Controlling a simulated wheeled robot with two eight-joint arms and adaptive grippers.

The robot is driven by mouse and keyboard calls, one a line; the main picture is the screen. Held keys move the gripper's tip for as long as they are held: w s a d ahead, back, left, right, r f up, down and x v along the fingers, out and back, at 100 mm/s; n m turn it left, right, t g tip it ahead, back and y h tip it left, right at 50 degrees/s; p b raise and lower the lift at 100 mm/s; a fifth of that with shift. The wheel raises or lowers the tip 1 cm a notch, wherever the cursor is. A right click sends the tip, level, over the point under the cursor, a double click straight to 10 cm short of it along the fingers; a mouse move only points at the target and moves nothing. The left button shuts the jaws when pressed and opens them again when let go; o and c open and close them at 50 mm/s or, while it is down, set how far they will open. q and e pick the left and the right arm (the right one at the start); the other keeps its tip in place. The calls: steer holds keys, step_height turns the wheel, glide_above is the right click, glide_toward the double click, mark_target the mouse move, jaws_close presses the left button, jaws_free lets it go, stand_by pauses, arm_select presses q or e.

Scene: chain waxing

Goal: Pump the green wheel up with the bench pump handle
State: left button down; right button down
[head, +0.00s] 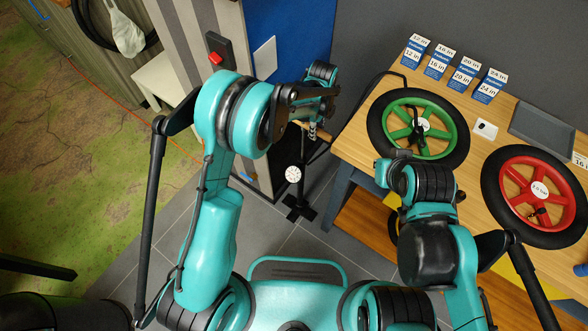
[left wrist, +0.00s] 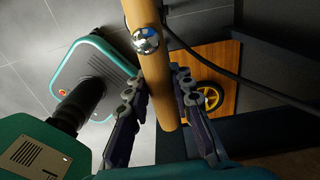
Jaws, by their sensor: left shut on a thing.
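The bench pump (head: 302,160) stands upright on the floor left of the table, with a round white gauge (head: 293,174) and a dark foot (head: 299,208). My left gripper (head: 314,115) is at its top. In the left wrist view my left gripper (left wrist: 160,108) has its fingers shut around the pale wooden pump handle (left wrist: 150,65), which has a shiny metal ball-like fitting. The green wheel (head: 440,121) with a black tyre lies flat on the table. My right arm is raised near the table's front edge; its fingers do not show.
The wooden table (head: 368,147) also holds a red wheel (head: 517,176), a grey tray (head: 543,130) and several size signs (head: 463,76). A black hose (head: 372,85) runs from the pump side onto the table. Grey tiled floor is free before the pump.

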arm_select(q)
step_height(320, 180, up, 18)
steer(key=p, duration=0.9)
steer(key=shift+p, duration=0.3)
steer(key=shift+f, duration=0.1)
step_height(320, 180, down, 36)
steer(key=b, duration=2.1)
steer(key=shift+r, duration=0.25)
